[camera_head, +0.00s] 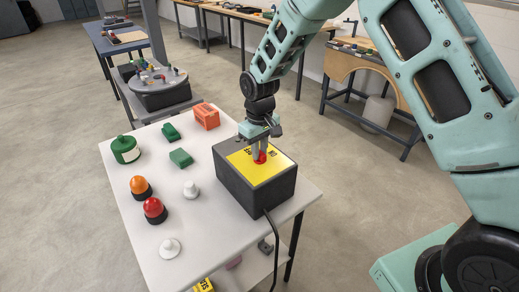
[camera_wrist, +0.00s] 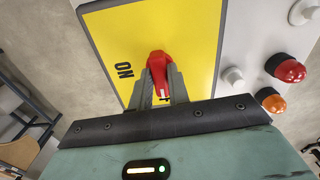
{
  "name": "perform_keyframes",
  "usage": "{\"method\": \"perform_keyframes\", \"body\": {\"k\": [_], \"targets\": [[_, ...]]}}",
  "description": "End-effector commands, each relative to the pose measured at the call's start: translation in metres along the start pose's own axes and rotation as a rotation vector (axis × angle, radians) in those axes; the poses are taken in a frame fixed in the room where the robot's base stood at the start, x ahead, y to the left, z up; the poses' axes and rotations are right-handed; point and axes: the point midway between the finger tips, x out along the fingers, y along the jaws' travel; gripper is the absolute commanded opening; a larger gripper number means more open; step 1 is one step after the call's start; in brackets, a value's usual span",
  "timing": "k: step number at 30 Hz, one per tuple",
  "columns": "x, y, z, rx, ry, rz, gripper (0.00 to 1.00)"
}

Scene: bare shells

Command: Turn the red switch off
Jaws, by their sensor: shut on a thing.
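The red switch (camera_head: 260,157) is on the yellow top plate (camera_head: 270,170) of a dark grey box (camera_head: 247,193) on the white table. In the wrist view the red switch (camera_wrist: 159,68) sits between the fingers of my gripper (camera_wrist: 161,88), with the word ON printed to its left on the yellow plate (camera_wrist: 170,25). My gripper (camera_head: 258,148) points down from above the box and is shut on the switch. The fingers partly cover the switch, and the rest of the lettering is hidden in the wrist view.
A black cable (camera_head: 273,235) hangs from the box. Other benches stand behind.

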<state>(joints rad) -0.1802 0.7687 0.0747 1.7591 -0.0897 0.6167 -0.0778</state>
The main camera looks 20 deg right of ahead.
Motion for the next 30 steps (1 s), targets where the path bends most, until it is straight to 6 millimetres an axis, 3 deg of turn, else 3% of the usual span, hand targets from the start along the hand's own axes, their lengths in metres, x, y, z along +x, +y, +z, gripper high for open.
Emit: {"method": "perform_keyframes", "body": {"k": [5, 6, 7, 20, 23, 30], "targets": [[-0.001, 0.001, 0.000, -0.002, 0.001, 0.001, 0.00], [-0.001, 0.001, 0.000, -0.002, 0.001, 0.001, 0.29], [-0.001, 0.001, 0.000, -0.001, 0.001, 0.001, 0.37], [-0.009, 0.000, -0.001, 0.001, 0.002, 0.000, 0.38], [-0.024, 0.000, -0.001, 0.001, 0.004, 0.001, 0.38], [-0.079, 0.000, -0.002, 0.001, 0.007, 0.001, 0.38]]}}
